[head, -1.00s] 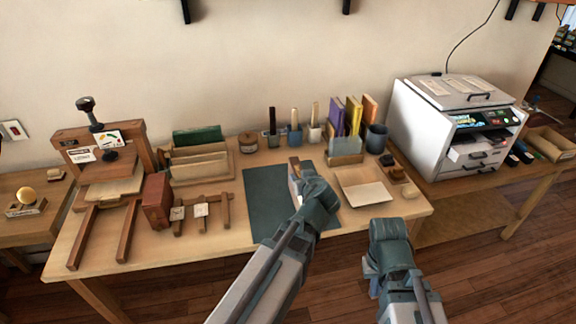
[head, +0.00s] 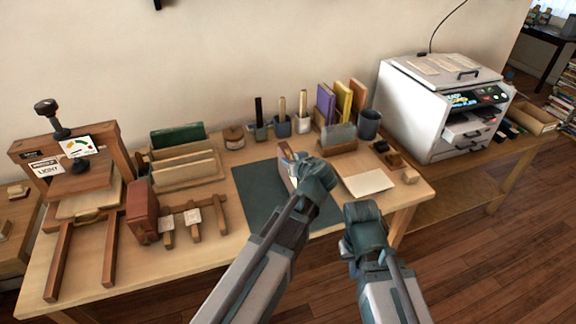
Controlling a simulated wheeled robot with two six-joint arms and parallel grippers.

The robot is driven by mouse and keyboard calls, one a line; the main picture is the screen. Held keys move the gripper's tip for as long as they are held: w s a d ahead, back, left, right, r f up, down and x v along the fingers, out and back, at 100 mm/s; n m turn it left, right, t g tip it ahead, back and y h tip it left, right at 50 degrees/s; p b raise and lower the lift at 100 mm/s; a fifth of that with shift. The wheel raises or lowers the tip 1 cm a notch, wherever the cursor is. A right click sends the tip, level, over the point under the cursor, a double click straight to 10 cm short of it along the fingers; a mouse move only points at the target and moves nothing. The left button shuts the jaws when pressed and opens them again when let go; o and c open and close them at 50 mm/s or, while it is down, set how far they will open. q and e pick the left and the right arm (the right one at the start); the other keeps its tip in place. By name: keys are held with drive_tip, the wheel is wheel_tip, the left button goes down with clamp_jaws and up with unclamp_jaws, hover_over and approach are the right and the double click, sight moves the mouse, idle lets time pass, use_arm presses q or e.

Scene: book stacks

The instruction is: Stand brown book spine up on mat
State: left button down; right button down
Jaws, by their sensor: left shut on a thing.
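The dark green mat (head: 262,208) lies flat in the middle of the bench. My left gripper (head: 305,174) is over the mat's right part and is shut on a small block-like thing, which I take to be the brown book (head: 286,152). Its narrow brown top edge and a pale side show beyond the gripper; the rest is hidden behind my fingers. It looks roughly upright, but I cannot tell whether its bottom touches the mat. My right gripper (head: 363,215) is in front of the bench's right front edge, and its fingers are hidden.
A red-brown block (head: 142,211) and a wooden rack (head: 182,225) stand left of the mat. A press (head: 75,170) is further left. A pale sheet (head: 368,184) lies right of the mat. Cups, upright books (head: 326,103) and a printer (head: 440,105) are behind.

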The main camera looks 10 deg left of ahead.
use_arm(q)
drive_tip(key=shift+f, duration=0.15)
drive_tip(key=shift+d, duration=0.1)
use_arm(e)
drive_tip(key=shift+f, duration=0.2)
use_arm(q)
drive_tip(key=shift+f, duration=0.2)
drive_tip(key=shift+c, duration=2.4)
unclamp_jaws()
drive_tip(key=shift+r, duration=0.1)
use_arm(e)
drive_tip(key=shift+a+f, duration=0.1)
